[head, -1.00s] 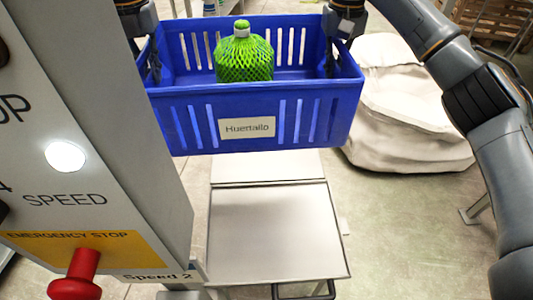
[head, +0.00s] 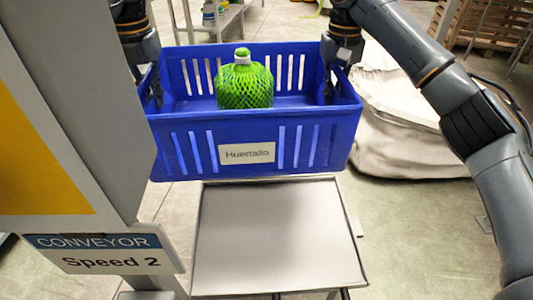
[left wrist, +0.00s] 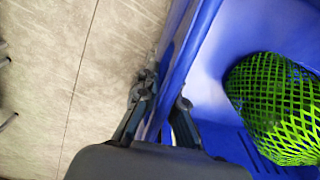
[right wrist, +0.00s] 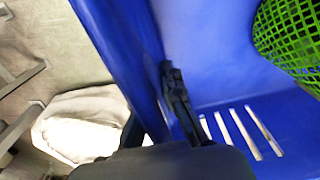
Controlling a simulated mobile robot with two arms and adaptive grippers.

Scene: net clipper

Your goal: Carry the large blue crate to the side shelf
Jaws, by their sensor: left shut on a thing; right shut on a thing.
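The large blue crate (head: 330,135) hangs in the air between my two grippers in the head view, with a label reading "Huertallo" on its near side. A green netted bundle (head: 245,85) sits inside it. My left gripper (head: 152,88) is shut on the crate's left wall; the left wrist view shows its fingers (left wrist: 165,95) on both sides of that wall. My right gripper (head: 333,85) is shut on the right wall; the right wrist view shows one finger (right wrist: 172,95) inside the crate, the other mostly hidden. I cannot make out the side shelf for certain.
A grey machine panel with a "CONVEYOR Speed 2" sign (head: 105,252) stands close on the left. A flat metal surface (head: 275,235) lies below and in front of the crate. A pale sack (head: 400,130) is on the floor at right. A metal rack (head: 215,20) stands behind.

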